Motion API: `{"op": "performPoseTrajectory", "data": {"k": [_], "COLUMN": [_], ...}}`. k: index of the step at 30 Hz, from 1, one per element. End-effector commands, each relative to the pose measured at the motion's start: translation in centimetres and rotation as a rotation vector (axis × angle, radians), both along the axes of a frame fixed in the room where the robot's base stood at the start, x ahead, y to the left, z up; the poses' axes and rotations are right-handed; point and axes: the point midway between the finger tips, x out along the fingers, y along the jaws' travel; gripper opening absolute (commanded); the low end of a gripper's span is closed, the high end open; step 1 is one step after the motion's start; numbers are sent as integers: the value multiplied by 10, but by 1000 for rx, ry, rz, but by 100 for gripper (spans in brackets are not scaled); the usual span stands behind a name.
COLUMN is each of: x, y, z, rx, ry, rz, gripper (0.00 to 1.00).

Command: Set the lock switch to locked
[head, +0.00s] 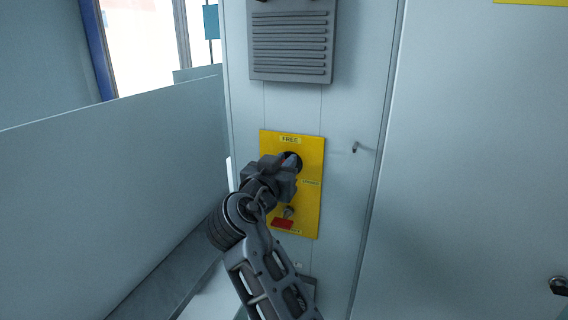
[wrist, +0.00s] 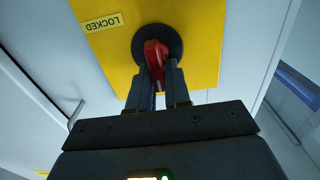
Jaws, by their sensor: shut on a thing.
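The lock switch is a red handle (wrist: 155,52) on a round black base (wrist: 173,38), mounted on a yellow panel (head: 309,205). The LOCKED label (wrist: 103,22) also shows in the wrist view, left of the base. My gripper (wrist: 160,76) is shut on the red handle, one finger on each side. The handle points away from LOCKED's side, towards my gripper's palm.
A second red piece (head: 283,223) and a small metal knob (head: 288,211) sit low on the yellow panel. A ribbed grey vent (head: 290,45) is above it. A small latch (head: 356,147) sticks out to the right. A pale partition (head: 110,190) stands on the left.

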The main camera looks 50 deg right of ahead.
Motion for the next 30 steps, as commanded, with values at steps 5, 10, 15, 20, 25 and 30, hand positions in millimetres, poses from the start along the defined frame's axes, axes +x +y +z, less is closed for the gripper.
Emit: {"op": "performPoseTrajectory", "data": {"k": [5,10,15,20,25,30], "x": [0,0,-1,-3,-5,-7], "y": [0,0,-1,-1,-2,-3], "z": [0,-1,-5,-8,-10,-11], "rx": [0,3,19,48,90,135], "ry": [0,-13,-59,-141,-256,-381], "rz": [0,-1,-1,0,-1,0], "gripper": [0,0,0,0,0,0]}}
